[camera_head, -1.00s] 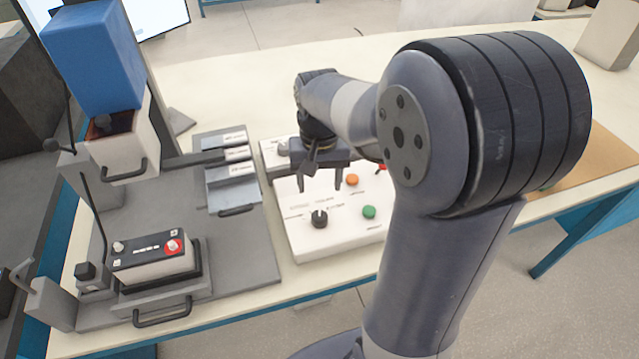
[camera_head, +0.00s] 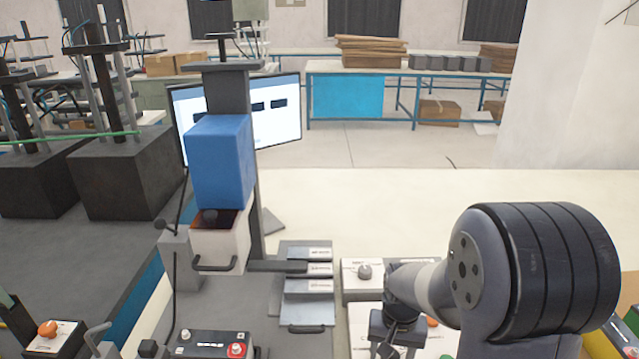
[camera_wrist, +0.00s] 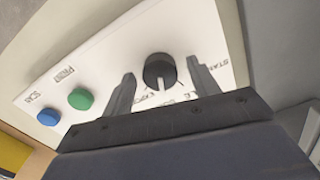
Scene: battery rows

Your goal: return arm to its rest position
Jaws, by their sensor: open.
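My gripper (camera_wrist: 163,92) is open and empty in the wrist view, its two fingers apart. Beyond the fingers is a white control panel (camera_wrist: 215,40) with a black knob (camera_wrist: 159,70), a green button (camera_wrist: 80,99) and a blue button (camera_wrist: 48,118). The knob shows between the fingers; I cannot tell the exact gap to it. In the head view my gripper (camera_head: 392,345) is at the lower edge, over the control panel (camera_head: 362,320), with its fingertips partly cut off. My arm hides much of the panel.
A press with a blue block (camera_head: 221,160) stands left of the panel. Grey stacked trays (camera_head: 306,270) lie between press and panel. A monitor (camera_head: 280,110) stands behind. The pale table top (camera_head: 400,210) is clear behind the arm.

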